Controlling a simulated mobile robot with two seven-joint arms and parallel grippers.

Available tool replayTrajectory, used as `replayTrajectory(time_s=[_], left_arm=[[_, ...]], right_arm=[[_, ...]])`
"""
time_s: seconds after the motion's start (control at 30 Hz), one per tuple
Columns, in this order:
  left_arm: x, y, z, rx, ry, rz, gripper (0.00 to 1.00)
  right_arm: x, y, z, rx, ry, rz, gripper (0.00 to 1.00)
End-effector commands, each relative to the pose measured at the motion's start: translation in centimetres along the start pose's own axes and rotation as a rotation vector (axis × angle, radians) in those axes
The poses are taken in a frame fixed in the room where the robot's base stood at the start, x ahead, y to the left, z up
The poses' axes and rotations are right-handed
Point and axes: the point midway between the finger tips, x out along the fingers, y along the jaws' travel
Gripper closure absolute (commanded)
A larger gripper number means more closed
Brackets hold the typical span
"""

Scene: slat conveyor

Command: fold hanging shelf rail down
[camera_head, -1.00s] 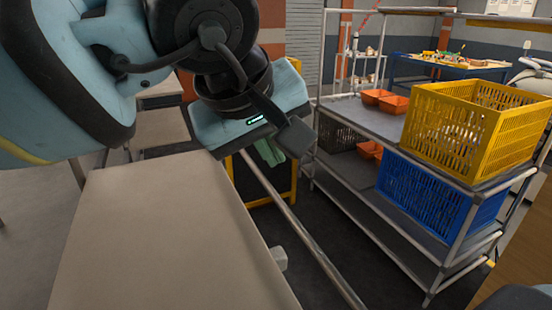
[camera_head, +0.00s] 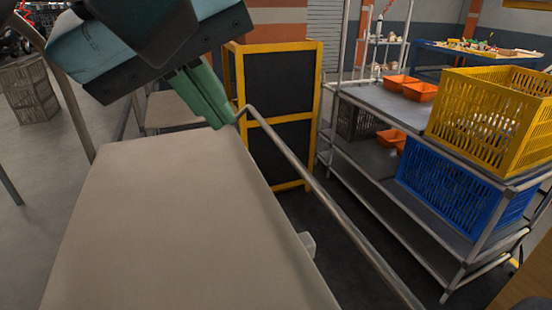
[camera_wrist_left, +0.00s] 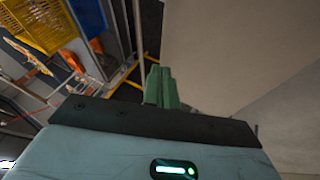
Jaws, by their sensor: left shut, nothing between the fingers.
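The rail (camera_head: 322,197) is a thin grey metal bar along the right side of a beige shelf panel (camera_head: 180,215). Its far end bends towards the panel's far right corner. My left gripper (camera_head: 230,118) has green fingers, shut and empty, with the tips at that bent end. Whether they touch the rail I cannot tell. In the left wrist view the shut fingers (camera_wrist_left: 161,75) point away from me, beside the beige panel (camera_wrist_left: 225,55). A grey bar, likely the rail (camera_wrist_left: 138,40), runs just left of them. My right gripper is not in view.
A yellow-framed black panel (camera_head: 283,100) stands behind the rail's far end. A rack at right holds a yellow crate (camera_head: 490,115), a blue crate (camera_head: 450,185) and orange bins (camera_head: 420,91). Dark floor (camera_head: 345,215) lies open between rail and rack.

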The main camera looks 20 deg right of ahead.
Motion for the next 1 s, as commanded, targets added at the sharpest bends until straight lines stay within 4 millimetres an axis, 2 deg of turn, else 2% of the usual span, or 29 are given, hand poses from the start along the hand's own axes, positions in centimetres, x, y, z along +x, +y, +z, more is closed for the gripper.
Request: replayTrajectory(time_s=[0.3,0.47,1.0], left_arm=[[-0.2,0.0,0.0,0.001,0.002,-0.001,1.0],[0.9,0.0,0.0,0.0,-0.001,-0.001,1.0],[10.3,0.1,0.1,0.002,-0.001,-0.001,1.0]], right_arm=[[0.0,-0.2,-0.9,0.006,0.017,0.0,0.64],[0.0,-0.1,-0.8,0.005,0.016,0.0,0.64],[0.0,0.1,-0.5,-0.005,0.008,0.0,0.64]])
